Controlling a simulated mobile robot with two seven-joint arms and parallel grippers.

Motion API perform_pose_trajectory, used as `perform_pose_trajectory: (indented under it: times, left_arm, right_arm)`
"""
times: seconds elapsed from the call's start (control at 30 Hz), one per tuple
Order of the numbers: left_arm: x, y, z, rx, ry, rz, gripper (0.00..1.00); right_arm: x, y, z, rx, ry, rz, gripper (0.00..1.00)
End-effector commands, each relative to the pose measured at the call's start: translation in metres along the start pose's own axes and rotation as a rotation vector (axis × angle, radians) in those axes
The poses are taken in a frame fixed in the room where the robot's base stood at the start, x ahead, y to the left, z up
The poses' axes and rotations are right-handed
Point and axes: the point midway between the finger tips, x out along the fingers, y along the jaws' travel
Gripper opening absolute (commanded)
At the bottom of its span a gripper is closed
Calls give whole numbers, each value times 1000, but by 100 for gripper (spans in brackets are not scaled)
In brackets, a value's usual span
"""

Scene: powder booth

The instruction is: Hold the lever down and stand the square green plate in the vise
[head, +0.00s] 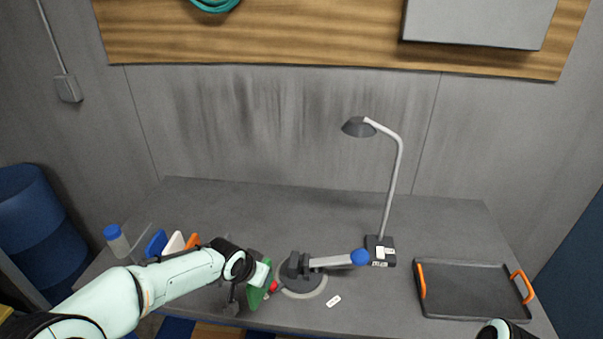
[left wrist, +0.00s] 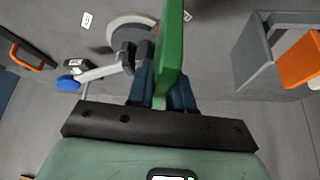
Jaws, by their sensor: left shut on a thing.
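My left gripper (head: 262,276) is shut on the square green plate (head: 259,286), held upright just left of the vise. In the left wrist view the plate (left wrist: 171,45) stands edge-on between the fingers (left wrist: 162,92). The vise (head: 297,268) has a round grey base and dark jaws; it also shows in the left wrist view (left wrist: 125,55), partly hidden behind the plate. Its grey lever (head: 332,261) reaches right to a blue knob (head: 359,257), which nothing touches. A red part (head: 273,286) shows between plate and vise.
A rack with blue (head: 156,243), white (head: 174,243) and orange (head: 193,240) plates stands at left, near a blue-capped bottle (head: 117,241). A lamp (head: 380,250) stands behind the knob. A dark tray (head: 465,290) lies at right. A white tag (head: 334,301) lies in front.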

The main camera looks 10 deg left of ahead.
Motion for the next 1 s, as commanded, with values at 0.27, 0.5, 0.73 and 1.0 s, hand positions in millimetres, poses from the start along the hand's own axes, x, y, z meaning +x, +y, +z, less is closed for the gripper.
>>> perform_pose_trajectory:
  times: [0.27,0.5,0.73,1.0]
  left_arm:
    - [5,0,-27,-30,0,-10,0]
    - [18,9,-96,-129,-14,-57,0]
    - [21,30,-148,-215,-16,-111,0]
    - [20,44,-169,-262,-10,-142,0]
  right_arm:
    - [1,1,1,0,-1,0,0]
    - [3,3,5,2,-6,2,0]
    - [5,4,7,3,-9,3,0]
    - [6,5,8,3,-10,3,0]
